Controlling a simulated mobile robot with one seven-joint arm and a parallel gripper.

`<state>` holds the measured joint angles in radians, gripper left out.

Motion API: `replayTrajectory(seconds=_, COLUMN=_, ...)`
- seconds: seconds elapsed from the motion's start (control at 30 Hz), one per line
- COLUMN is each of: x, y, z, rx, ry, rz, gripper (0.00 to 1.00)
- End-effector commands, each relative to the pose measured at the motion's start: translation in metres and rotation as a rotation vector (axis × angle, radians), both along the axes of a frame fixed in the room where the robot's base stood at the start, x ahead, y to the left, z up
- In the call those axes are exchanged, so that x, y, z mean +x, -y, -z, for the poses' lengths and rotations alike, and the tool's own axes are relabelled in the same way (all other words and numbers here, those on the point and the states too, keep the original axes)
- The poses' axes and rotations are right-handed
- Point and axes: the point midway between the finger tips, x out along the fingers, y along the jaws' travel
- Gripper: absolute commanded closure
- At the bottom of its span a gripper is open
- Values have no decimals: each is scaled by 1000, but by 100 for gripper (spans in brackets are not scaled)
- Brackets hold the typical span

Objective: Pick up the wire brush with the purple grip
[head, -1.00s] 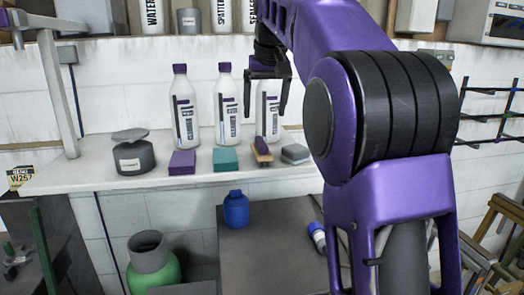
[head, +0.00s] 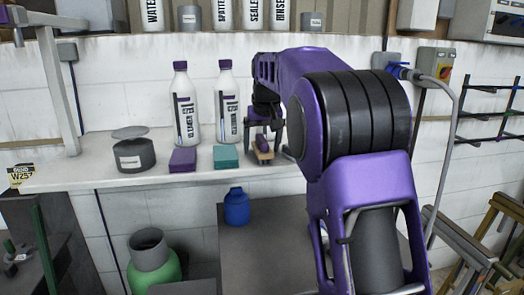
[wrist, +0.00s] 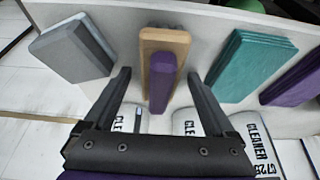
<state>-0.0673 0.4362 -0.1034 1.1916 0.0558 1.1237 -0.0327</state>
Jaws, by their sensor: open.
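The wire brush with the purple grip (head: 262,149) lies on the white shelf (head: 80,176), right of the teal pad. In the wrist view its tan wooden body and purple grip (wrist: 162,81) lie between my fingers, a little beyond their tips. My gripper (head: 264,146) points down at the brush, with one finger on each side of it. In the wrist view my gripper (wrist: 158,78) is open and empty, and its fingers look apart from the brush. The brush's bristles are hidden.
Left of the brush lie a teal pad (head: 226,157) and a purple block (head: 183,160). A grey block (wrist: 72,50) lies on its other side. White bottles (head: 185,107) stand behind. A dark tin (head: 134,155) stands farther left on the shelf.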

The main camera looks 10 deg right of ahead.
Motion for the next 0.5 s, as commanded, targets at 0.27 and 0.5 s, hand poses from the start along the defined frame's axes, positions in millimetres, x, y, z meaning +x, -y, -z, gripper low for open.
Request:
replayTrajectory(seconds=0.27, x=1, y=0, z=2, rx=0, ry=1, rz=0, gripper=17)
replayTrajectory(seconds=0.5, x=1, y=0, z=2, rx=0, ry=1, rz=0, gripper=60)
